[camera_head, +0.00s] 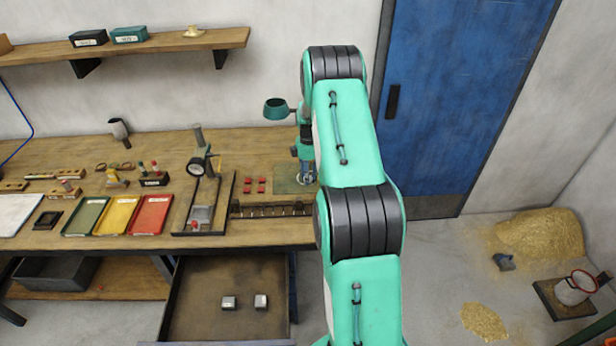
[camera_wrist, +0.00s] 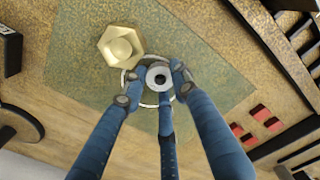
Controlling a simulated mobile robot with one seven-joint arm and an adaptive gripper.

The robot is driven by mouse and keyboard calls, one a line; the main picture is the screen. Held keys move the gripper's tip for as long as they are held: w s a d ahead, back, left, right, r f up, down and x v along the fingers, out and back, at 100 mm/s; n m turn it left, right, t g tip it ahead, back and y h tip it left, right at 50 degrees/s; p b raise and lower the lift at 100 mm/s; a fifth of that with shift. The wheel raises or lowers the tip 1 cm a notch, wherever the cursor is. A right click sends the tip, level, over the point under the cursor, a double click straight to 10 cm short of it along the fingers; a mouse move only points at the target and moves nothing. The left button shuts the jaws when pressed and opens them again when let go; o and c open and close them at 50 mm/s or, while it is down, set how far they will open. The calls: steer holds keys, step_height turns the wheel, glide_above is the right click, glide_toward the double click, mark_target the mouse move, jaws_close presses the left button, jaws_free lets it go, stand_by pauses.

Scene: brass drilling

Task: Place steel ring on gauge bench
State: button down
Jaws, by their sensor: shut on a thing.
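My gripper (camera_wrist: 158,82) is shut on a grey steel ring (camera_wrist: 159,69) with a dark hole, low over a green mat (camera_wrist: 215,75) on the wooden bench (camera_head: 240,150). A thin bright circular rim shows around the fingertips; I cannot tell whether it belongs to the ring. Contact with the mat is unclear. A brass hexagonal piece (camera_wrist: 121,45) is just up-left of the fingers in the wrist view. In the head view my gripper (camera_head: 305,178) is at the bench's right end, over the mat (camera_head: 287,180). A dial gauge stand (camera_head: 196,167) is farther left.
Small red blocks (camera_head: 254,185) and a dark slotted rack (camera_head: 270,210) lie near the mat. Green (camera_head: 86,216), yellow (camera_head: 117,215) and red (camera_head: 150,214) trays are left of the gauge. An open drawer (camera_head: 222,315) below holds two metal blocks. A blue door (camera_head: 450,100) stands right.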

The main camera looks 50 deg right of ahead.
steer(key=shift+f, duration=0.25)
steer(key=c, duration=1.4)
jaws_free()
steer(key=shift+o, duration=0.2)
step_height(320, 180, up, 14)
steer(key=p, duration=0.1)
steer(key=shift+a, duration=0.25)
steer(key=shift+w, duration=0.1)
